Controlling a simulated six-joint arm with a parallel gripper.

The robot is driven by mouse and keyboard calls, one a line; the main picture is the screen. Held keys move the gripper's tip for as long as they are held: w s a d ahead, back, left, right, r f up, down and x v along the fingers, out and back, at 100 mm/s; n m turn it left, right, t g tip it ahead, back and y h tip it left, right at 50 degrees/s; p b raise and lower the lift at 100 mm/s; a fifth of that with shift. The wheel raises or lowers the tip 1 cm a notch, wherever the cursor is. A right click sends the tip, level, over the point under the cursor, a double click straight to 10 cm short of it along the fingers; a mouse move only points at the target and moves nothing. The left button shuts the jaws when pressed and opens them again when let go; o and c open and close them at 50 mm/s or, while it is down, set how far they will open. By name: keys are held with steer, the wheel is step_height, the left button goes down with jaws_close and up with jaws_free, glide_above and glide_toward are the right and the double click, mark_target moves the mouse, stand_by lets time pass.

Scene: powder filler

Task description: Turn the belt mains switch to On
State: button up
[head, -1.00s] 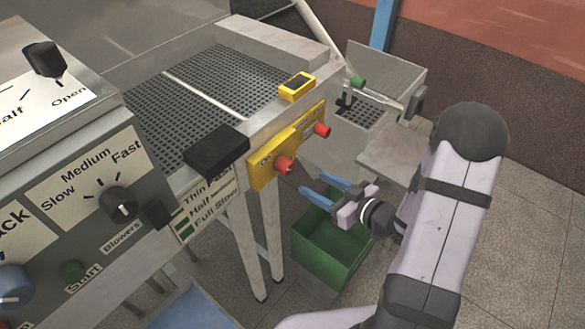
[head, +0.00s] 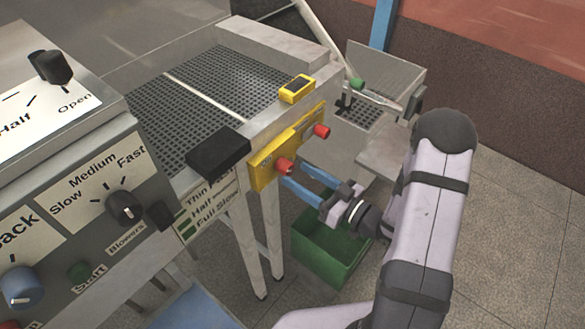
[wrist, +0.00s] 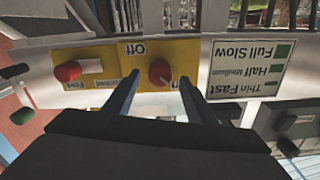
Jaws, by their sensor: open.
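The yellow belt panel (head: 258,181) carries two red knobs on the side of the mesh belt. The nearer knob (head: 284,165) has "Off" and a partly hidden "On" label beside it in the wrist view, where the knob (wrist: 160,71) appears between my fingers. My gripper (head: 294,173) is open, its two blue fingers reaching to either side of that knob. I cannot tell whether they touch it. The knob's exact pointing is unclear. The farther red knob (head: 321,131) also shows in the wrist view (wrist: 67,71), outside the fingers.
A yellow box (head: 297,88) sits on the belt frame above the panel, and a black block (head: 218,152) lies nearby. A thickness and speed label (wrist: 247,68) is right of the panel in the wrist view. A green bin (head: 325,250) stands below my gripper.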

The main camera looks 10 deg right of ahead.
mark_target(291, 171)
steer(key=shift+p+x, duration=0.45)
steer(key=shift+x, duration=1.2)
steer(key=c, duration=1)
steer(key=shift+c, duration=0.2)
